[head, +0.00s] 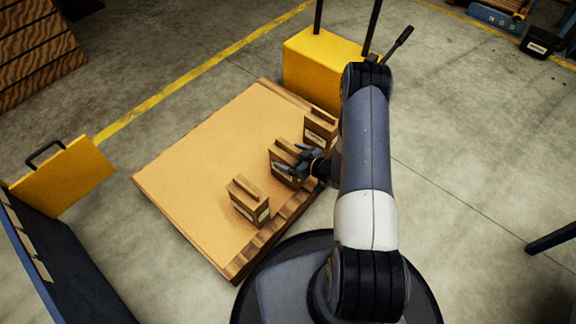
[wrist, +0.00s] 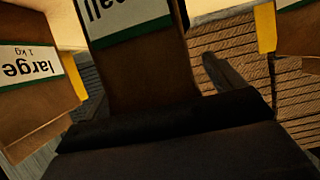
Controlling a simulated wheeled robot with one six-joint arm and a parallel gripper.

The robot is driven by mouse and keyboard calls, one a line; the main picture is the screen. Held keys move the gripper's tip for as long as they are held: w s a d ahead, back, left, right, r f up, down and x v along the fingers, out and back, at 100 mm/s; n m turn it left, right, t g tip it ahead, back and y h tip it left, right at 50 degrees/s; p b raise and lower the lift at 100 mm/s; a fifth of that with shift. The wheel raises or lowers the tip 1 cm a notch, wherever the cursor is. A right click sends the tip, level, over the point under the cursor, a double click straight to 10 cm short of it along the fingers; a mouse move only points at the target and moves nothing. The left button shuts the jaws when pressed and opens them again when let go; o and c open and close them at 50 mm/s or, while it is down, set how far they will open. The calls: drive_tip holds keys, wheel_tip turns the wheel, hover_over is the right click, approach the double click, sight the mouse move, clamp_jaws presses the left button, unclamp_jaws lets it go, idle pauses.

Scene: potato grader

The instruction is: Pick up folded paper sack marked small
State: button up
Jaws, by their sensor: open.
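The middle of three brown folded paper sacks (head: 276,154) stands on the pallet. In the wrist view this sack (wrist: 150,80) fills the upper middle; its upside-down label is cut off by the frame, and the visible letters fit the end of "small". My gripper (head: 298,163) is open, with its fingers at this sack, seemingly one on either side of it. Whether they touch it I cannot tell. In the wrist view the fingers (wrist: 160,100) are dark and partly hidden behind the sack and the gripper body.
A sack labelled "large 1 kg" (wrist: 30,75) is close on the left in the wrist view. The other two sacks stand nearer (head: 247,203) and farther (head: 320,128) on the pallet (head: 195,165). A yellow block with black uprights (head: 318,65) stands behind. The pallet's left part is clear.

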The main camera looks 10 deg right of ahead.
drive_tip(key=shift+c, duration=0.6)
clamp_jaws()
